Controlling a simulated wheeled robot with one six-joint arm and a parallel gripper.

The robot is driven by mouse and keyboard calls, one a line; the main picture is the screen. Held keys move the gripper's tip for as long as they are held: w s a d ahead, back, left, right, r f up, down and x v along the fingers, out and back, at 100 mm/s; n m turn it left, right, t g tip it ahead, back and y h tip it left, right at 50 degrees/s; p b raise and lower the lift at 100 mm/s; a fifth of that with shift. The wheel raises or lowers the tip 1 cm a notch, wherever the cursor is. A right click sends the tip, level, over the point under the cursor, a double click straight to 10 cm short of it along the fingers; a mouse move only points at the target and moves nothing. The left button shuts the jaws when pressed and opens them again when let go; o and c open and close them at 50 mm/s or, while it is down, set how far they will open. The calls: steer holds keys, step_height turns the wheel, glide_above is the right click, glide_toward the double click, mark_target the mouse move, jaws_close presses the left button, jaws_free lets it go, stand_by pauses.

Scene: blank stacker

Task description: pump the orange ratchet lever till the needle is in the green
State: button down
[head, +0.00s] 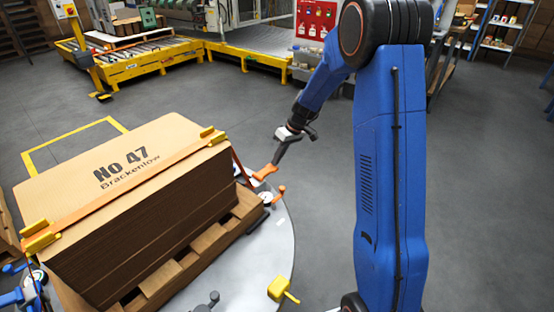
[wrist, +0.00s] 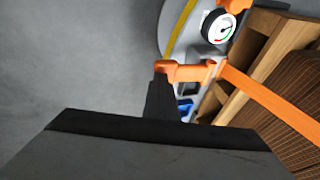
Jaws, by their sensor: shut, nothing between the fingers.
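The orange ratchet lever (head: 265,172) sticks out at the right end of the cardboard stack, on the orange strap. In the wrist view the lever (wrist: 190,72) runs across the middle, with its knobbed end at my fingertips. My gripper (head: 276,161) is shut and empty, pointing down at the lever's outer end; it also shows in the wrist view (wrist: 160,85). The tips look in contact with the lever or very close; I cannot tell which. A round white gauge (wrist: 217,27) has a green patch and a dark needle, too small to read surely. It also shows in the head view (head: 266,197).
The strapped cardboard stack (head: 130,190) sits on a wooden pallet (head: 190,265) on a grey round table (head: 270,245). A second orange handle (head: 279,191) is beside the gauge. A yellow handled piece (head: 281,289) is at the table's front. The floor to the right is clear.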

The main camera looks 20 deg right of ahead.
steer(key=w+v, duration=0.1)
steer(key=v, duration=1.2)
steer(key=shift+r, duration=0.5)
steer(key=c, duration=2.5)
jaws_free()
steer(key=shift+s+a, duration=0.1)
steer(key=o, duration=0.5)
steer(key=shift+a, duration=0.1)
steer(key=o, duration=2)
steer(key=s+a+n+g+h, duration=0.1)
steer(key=s+a+n, duration=0.4)
steer(key=a+n, duration=0.1)
steer(key=shift+s+a+n+h, duration=0.25)
steer(key=shift+a+n+h, duration=0.15)
steer(key=shift+n, duration=0.4)
steer(key=s+a+n+h, duration=0.3)
steer(key=s+a+n, duration=0.35)
steer(key=n, duration=0.45)
steer(key=f, duration=1)
steer(key=shift+s, duration=0.35)
